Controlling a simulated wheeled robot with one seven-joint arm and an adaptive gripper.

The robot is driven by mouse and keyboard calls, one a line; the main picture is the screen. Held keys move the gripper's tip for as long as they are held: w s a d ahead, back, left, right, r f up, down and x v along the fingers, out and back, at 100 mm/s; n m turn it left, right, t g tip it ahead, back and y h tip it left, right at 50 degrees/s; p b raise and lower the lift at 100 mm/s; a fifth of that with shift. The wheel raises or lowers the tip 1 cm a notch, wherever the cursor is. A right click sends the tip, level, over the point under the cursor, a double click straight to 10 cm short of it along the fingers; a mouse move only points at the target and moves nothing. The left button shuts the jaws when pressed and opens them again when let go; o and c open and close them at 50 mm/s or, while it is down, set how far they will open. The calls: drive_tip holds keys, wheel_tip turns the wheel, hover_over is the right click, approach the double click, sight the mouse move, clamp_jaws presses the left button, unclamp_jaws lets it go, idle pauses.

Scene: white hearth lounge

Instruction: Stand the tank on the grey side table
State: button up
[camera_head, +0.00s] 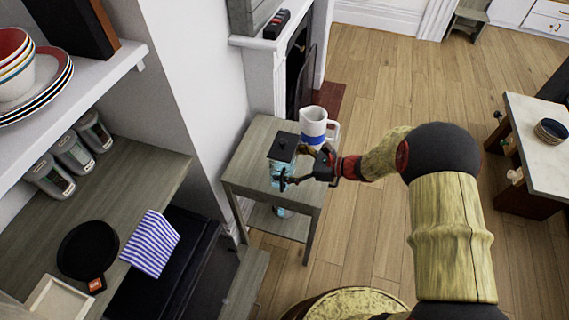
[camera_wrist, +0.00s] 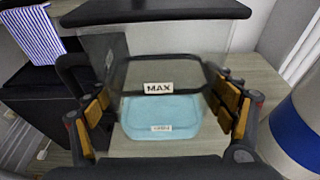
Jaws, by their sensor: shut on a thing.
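The tank (camera_head: 281,160) is a clear box with a black lid and blue water inside. In the wrist view the tank (camera_wrist: 162,112) fills the middle, with a MAX label on its wall. My gripper (camera_head: 293,179) is shut on the tank, with one finger pad on each side of it in the wrist view (camera_wrist: 160,108). The tank is upright over the front part of the grey side table (camera_head: 248,158). I cannot tell whether its base touches the tabletop. My gripper hides part of it.
A white and blue pitcher (camera_head: 313,124) stands on the side table just behind and right of the tank. A wall and a grey counter (camera_head: 125,165) with a pan (camera_head: 88,249) and striped cloth (camera_head: 150,243) are to the left.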

drive_tip(key=shift+f, duration=0.1)
drive_tip(key=o, duration=1.6)
